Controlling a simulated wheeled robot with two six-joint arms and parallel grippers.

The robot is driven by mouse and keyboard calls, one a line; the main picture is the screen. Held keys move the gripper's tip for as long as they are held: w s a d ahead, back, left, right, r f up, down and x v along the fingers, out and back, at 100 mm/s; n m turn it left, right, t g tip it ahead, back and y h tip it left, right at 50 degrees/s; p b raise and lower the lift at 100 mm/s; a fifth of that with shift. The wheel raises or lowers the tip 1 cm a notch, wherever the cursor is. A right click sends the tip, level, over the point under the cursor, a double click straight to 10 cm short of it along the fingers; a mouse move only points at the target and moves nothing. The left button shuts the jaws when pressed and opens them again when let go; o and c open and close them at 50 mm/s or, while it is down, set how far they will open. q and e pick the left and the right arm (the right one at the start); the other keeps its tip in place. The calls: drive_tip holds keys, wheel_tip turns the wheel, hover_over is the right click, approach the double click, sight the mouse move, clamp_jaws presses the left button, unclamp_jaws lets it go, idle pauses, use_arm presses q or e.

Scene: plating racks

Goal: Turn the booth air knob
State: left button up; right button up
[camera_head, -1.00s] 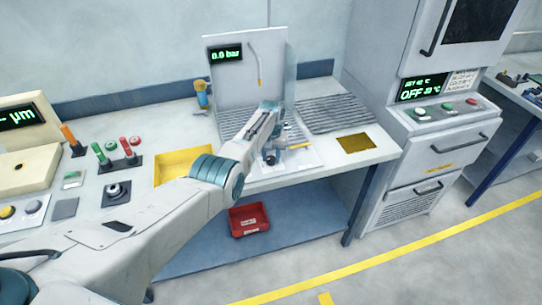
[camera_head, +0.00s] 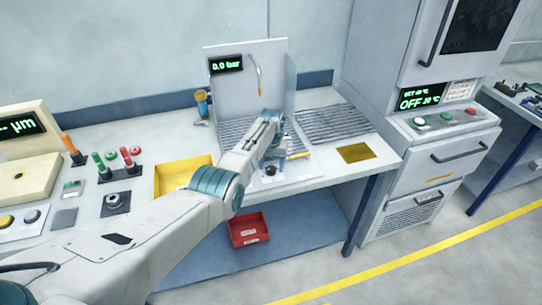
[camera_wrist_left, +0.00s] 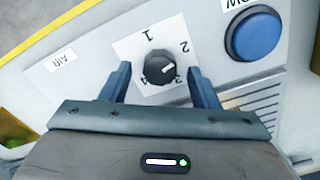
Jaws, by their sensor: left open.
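The booth air knob is a round black dial (camera_wrist_left: 160,67) on a white plate with the numbers 1 to 4 around it, in the left wrist view. A pale mark on it points towards the right side; which number it meets is not clear. A small label reads AIR to its left. My left gripper (camera_wrist_left: 159,70) is open, with one finger on each side of the knob; contact cannot be told. In the head view the left gripper (camera_head: 271,155) is over the front of the spray booth panel, and a small dark knob (camera_head: 269,170) shows below it. My right gripper is out of view.
A blue button (camera_wrist_left: 254,34) and a slotted grille sit right of the knob. The booth display (camera_head: 226,64) reads 0.0 bar. A yellow tray (camera_head: 163,183) is left of the booth, and a red bin (camera_head: 248,240) stands below the bench.

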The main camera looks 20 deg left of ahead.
sight(271, 168)
use_arm(q)
wheel_tip(271, 168, up, 10)
drive_tip(key=b, duration=0.1)
drive_tip(key=shift+r+b, duration=0.15)
drive_tip(key=shift+b, duration=0.25)
drive_tip(key=shift+s, duration=0.1)
